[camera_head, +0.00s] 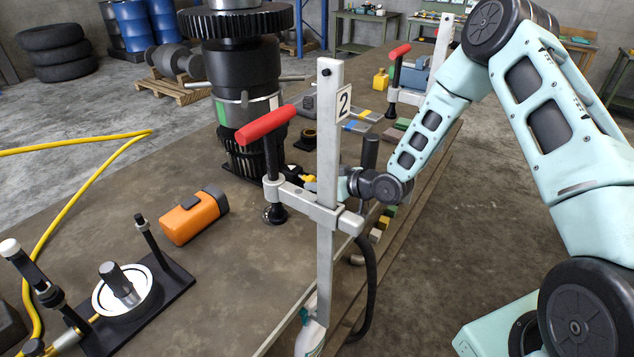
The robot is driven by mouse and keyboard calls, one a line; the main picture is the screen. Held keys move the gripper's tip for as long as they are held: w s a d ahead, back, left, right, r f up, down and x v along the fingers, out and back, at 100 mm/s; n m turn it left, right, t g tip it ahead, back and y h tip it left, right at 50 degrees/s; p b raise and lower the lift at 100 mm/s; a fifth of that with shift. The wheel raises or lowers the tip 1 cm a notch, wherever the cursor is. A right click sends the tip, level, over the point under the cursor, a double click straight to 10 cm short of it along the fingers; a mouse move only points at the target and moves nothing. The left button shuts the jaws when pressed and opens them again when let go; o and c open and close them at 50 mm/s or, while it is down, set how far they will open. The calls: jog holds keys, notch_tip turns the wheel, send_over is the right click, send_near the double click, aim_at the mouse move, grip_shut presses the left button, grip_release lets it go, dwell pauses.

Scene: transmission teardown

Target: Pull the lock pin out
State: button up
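The tall black gear stack (240,75) stands upright on the bench, with a silver ring and thin rods sticking out at its sides. I cannot tell for sure which part is the lock pin. My gripper (309,179) is at the end of my pale teal arm, low and right of the stack. The grey upright bar marked 2 (328,130) hides much of it. A small yellow and black part shows just left of the bar, near the stack's lower gear. Whether my fingers touch or hold anything is hidden.
A clamp with a red handle (265,125) stands between the camera and my gripper. An orange block (194,217) lies on the bench (235,265). A black fixture with a white disc (143,305) is at the lower left. A second red-handled clamp (399,60) stands farther back.

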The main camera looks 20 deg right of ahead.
jog(key=shift+o, duration=0.2)
jog(key=shift+d, duration=0.1)
jog(key=b+v, duration=0.4)
jog(key=v, duration=1.3)
jog(key=shift+s, duration=0.2)
jog(key=shift+r, duration=0.1)
